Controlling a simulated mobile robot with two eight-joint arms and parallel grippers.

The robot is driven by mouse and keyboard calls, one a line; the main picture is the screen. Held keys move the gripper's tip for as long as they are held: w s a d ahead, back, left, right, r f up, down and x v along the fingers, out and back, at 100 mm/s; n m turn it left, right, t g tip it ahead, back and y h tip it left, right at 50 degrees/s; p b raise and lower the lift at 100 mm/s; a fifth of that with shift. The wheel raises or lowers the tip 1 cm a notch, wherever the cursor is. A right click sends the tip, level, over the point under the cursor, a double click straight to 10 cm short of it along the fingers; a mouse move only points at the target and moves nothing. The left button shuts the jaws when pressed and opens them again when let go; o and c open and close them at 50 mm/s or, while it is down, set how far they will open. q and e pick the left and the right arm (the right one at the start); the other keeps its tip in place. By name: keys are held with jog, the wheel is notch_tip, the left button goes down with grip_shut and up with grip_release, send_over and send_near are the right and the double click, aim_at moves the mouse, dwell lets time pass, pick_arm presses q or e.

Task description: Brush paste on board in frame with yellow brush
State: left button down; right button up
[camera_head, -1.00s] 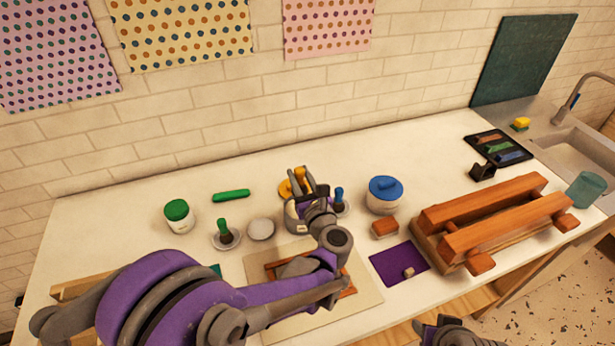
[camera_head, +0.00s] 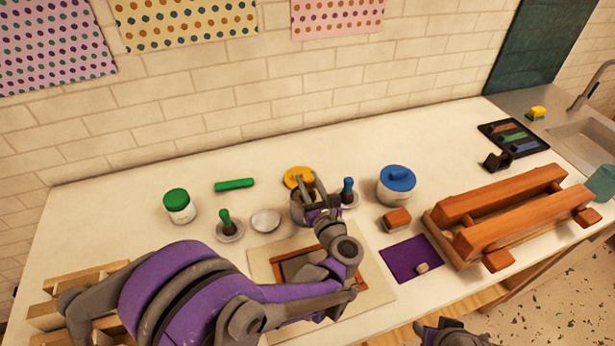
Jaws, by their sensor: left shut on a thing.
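My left gripper (camera_head: 314,194) is shut on the yellow brush (camera_head: 308,183), of which only a small orange-yellow part shows between the fingers. It is at an open grey-white jar (camera_head: 299,212), partly hidden by the gripper; I cannot tell whether the bristles are in it. A round yellow lid (camera_head: 296,175) lies behind. The reddish wooden frame (camera_head: 283,274) lies on a pale board (camera_head: 262,262) in front of the jar, largely covered by my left arm. Part of my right gripper (camera_head: 428,330) shows at the bottom edge; its opening is unclear.
A green brush (camera_head: 226,222) and a blue brush (camera_head: 347,190) stand in holders on either side. Nearby are a green-lidded jar (camera_head: 179,206), a white dish (camera_head: 265,220), a blue-lidded jar (camera_head: 396,187), a purple mat (camera_head: 405,262) and a wooden press (camera_head: 512,205).

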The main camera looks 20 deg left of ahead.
pick_arm(q)
jog(key=shift+d+r, duration=0.1)
pick_arm(e)
jog(key=shift+d, duration=0.1)
pick_arm(q)
jog(key=shift+s+f+b, duration=0.1)
jog(key=shift+f+b, duration=0.4)
jog(key=shift+f, duration=0.1)
pick_arm(e)
jog(key=shift+s+f, duration=0.3)
jog(key=shift+f, duration=0.35)
dwell(1.5)
pick_arm(q)
jog(key=shift+r+p, duration=1.7)
jog(key=shift+r, duration=1.9)
pick_arm(e)
jog(key=r, duration=0.1)
jog(key=w+r, duration=0.1)
jog(key=r, duration=0.1)
jog(key=w+r, duration=0.1)
jog(key=r, duration=0.1)
jog(key=shift+w, duration=0.15)
pick_arm(q)
jog(key=shift+f, duration=0.1)
pick_arm(e)
jog(key=shift+f, duration=0.1)
